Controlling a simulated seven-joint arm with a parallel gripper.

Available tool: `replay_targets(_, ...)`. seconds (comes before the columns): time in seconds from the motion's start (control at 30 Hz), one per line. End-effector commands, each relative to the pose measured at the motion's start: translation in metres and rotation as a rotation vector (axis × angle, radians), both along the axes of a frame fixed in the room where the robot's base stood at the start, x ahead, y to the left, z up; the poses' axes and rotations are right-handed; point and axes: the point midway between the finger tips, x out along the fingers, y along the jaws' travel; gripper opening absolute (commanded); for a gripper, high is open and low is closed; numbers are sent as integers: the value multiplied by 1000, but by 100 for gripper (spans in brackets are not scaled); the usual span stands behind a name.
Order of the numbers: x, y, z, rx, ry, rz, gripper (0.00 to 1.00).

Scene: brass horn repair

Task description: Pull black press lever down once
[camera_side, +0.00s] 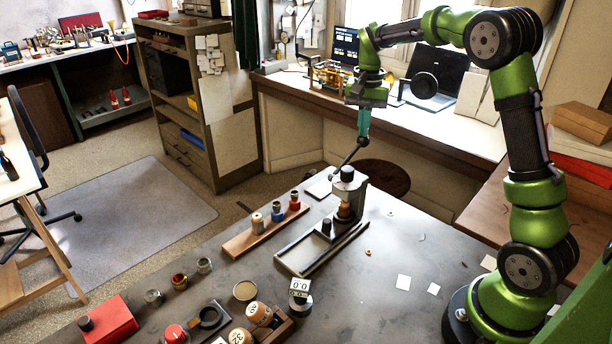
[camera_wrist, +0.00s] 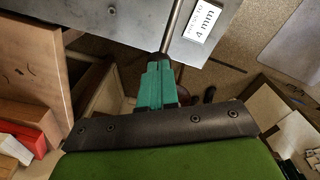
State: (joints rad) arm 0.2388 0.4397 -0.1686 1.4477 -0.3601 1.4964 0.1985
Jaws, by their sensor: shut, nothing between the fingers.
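The press (camera_side: 346,200) stands on the grey table, with a black cap on top and a brass-coloured part below its head. Its lever (camera_side: 351,157) slants up and back to a dark knob at its end. My gripper (camera_side: 363,135) is shut and points down, its teal fingertips at the knob, touching it or very close. In the wrist view, the lever's metal rod (camera_wrist: 178,28) runs from the top edge down to my shut teal fingertips (camera_wrist: 160,62).
A wooden strip (camera_side: 262,231) with several small capped pieces lies left of the press. A white card reading "4 mm" (camera_wrist: 202,20) lies beside the lever in the wrist view. A red box (camera_side: 108,320), jars and wooden pieces fill the table's front. A round stool (camera_side: 383,178) stands behind.

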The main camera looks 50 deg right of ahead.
Motion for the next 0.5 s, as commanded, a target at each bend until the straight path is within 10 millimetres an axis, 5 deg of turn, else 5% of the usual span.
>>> replay_targets(0.5, 0, 1, -9, 1, 2, 1, 0)
